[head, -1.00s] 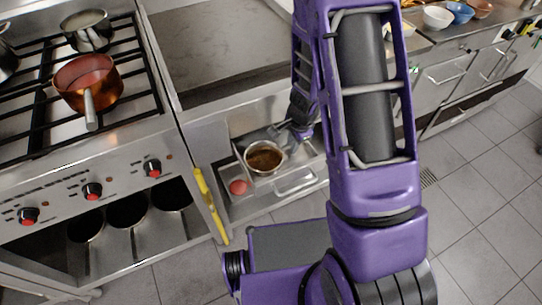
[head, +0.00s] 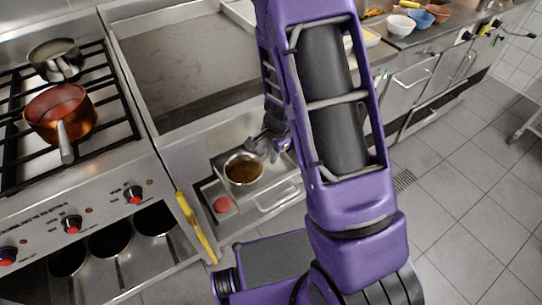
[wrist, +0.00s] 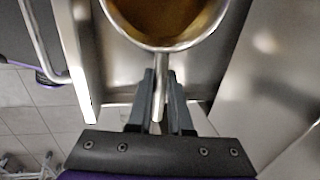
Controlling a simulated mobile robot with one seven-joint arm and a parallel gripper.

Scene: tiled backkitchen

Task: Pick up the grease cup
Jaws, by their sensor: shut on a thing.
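The grease cup (head: 243,170) is a round metal cup with brown liquid in it. In the head view it is at the open drawer (head: 277,199) under the griddle. In the wrist view its rim and brown contents (wrist: 165,18) fill the top middle, and its straight metal handle (wrist: 160,95) points down the picture. My gripper (wrist: 161,78) is shut on this handle, with one dark finger on each side. In the head view my gripper (head: 262,150) is at the cup's upper right. I cannot tell whether the cup's base touches the drawer.
A red round thing (head: 222,205) is at the drawer's left. A yellow bar (head: 196,228) is left of the drawer. A stove with a copper pan (head: 61,114) stands at the left. Bowls (head: 420,18) are on the far counter.

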